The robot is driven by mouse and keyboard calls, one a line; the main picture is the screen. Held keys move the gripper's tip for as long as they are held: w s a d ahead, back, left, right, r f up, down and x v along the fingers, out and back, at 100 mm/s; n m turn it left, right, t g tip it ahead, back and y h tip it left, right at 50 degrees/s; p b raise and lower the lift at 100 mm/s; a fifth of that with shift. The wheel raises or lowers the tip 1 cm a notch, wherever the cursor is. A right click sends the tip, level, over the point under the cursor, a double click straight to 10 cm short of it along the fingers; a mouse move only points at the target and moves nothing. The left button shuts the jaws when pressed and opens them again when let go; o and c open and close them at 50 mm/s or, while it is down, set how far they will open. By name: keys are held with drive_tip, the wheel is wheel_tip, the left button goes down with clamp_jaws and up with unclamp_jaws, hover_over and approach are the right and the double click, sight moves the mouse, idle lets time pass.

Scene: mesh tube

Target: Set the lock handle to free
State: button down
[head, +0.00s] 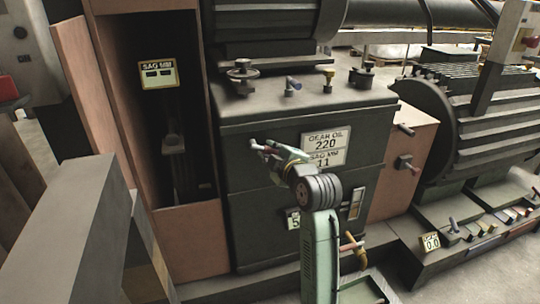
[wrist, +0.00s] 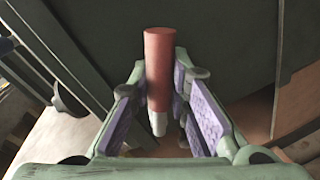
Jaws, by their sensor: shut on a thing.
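A red cylindrical grip with a pale grey end, the likely lock handle (wrist: 160,65), stands between the purple pads of my gripper (wrist: 162,105) in the wrist view. My gripper is shut on it, with the pads along both sides of its lower part. The red upper end sticks out beyond the fingers. In the head view my gripper (head: 268,149) is in front of the dark gear oil cabinet (head: 250,190), left of its label. The red grip cannot be made out there. What the handle is fixed to, and its lock marking, are not clear.
A label plate (head: 324,149) is right of my gripper. Valves and caps, including a handwheel (head: 242,72), stand on the cabinet top. An open bay (head: 160,120) is at left. A grey beam (head: 70,220) fills the lower left. A ribbed motor (head: 455,125) stands at right.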

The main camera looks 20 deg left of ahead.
idle(0.4)
drive_tip(key=c, duration=1.5)
unclamp_jaws()
drive_tip(key=v, duration=1.2)
